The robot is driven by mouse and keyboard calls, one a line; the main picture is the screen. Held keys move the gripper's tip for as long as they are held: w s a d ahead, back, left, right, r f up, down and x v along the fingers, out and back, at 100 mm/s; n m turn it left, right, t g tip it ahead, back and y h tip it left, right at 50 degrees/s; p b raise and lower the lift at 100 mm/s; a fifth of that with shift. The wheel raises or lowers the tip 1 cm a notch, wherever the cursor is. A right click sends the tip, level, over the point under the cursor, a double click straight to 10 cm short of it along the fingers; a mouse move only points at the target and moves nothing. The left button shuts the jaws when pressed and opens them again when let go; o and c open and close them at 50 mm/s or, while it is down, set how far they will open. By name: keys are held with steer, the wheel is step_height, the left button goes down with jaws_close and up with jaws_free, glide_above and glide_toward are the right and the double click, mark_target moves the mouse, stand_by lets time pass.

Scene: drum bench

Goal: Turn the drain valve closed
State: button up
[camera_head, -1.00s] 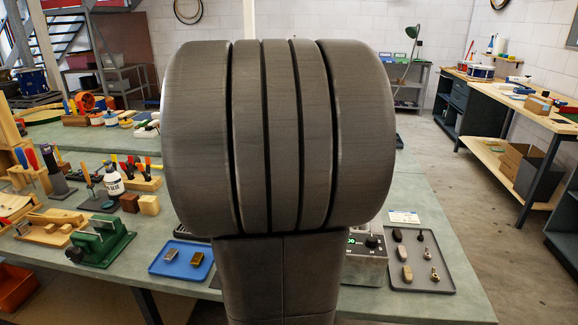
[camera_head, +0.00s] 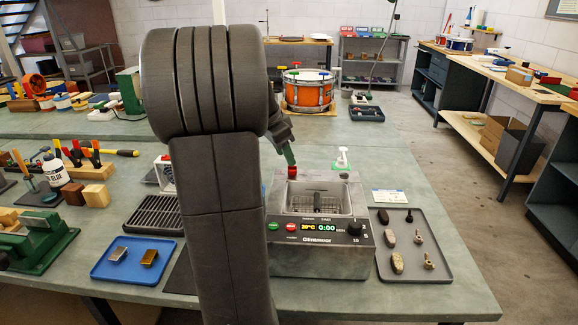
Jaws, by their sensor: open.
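A silver ultrasonic cleaner (camera_head: 318,262) stands on the green bench, with an open basin, a lit green display and a black knob. A small red cap-like part (camera_head: 292,171) sits at its back left rim, and a white upright fitting (camera_head: 342,158) at its back right. I cannot tell for sure which of them is the drain valve. My gripper (camera_head: 289,157) points down just above the red part, partly hidden behind my own arm. Its jaws are open, and I see nothing held. Whether it touches the red part is unclear.
A grey tray (camera_head: 440,268) with small parts lies right of the cleaner, and a blue tray (camera_head: 105,270) with two small blocks lies left. A black slotted rack (camera_head: 150,216) is beside my arm. An orange drum (camera_head: 308,92) stands behind. Bench beyond the cleaner is mostly clear.

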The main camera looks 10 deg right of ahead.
mark_target(289, 170)
steer(key=x, duration=0.5)
jaws_close()
